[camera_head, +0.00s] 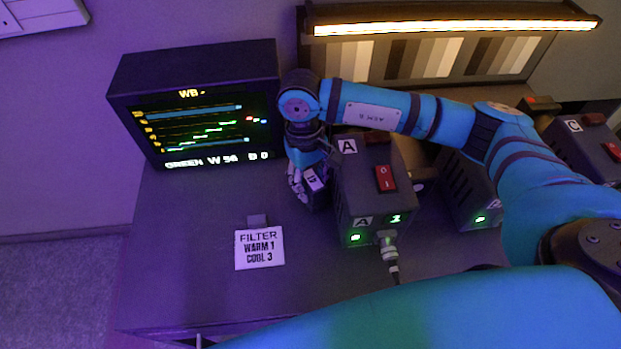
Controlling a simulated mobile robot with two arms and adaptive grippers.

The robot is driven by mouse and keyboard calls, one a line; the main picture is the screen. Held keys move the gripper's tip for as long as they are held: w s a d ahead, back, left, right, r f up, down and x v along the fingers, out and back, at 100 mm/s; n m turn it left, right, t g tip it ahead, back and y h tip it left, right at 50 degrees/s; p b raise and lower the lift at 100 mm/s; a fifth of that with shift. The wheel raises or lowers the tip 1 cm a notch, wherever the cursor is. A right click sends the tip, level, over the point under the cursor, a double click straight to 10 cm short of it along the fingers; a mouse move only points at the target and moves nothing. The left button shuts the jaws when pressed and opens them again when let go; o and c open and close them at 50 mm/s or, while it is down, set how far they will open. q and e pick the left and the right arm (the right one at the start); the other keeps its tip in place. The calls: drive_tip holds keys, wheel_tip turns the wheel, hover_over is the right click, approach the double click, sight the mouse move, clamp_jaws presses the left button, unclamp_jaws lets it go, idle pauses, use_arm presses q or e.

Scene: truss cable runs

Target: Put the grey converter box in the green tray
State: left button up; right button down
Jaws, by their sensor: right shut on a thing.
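My right gripper (301,181) reaches in from the right over the table, its pale fingers pointing down. The block's label is too small to read, and I cannot tell if this block is the grey converter box. The gripper hides part of it. I cannot tell whether the block touches the table or box A. No green tray shows in this view. My left gripper is not in view.
A black monitor (200,105) stands at the back left. A FILTER card (259,248) stands in front of it. Box A has a red switch and a front cable (391,262). More boxes (468,190) stand right. A lit lamp bar (450,27) hangs behind. The table's left front is clear.

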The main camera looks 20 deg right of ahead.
drive_tip(key=shift+f+b, duration=0.4)
drive_tip(key=c, duration=1.2)
unclamp_jaws()
drive_tip(key=shift+o, duration=0.2)
drive_tip(key=shift+r, duration=0.1)
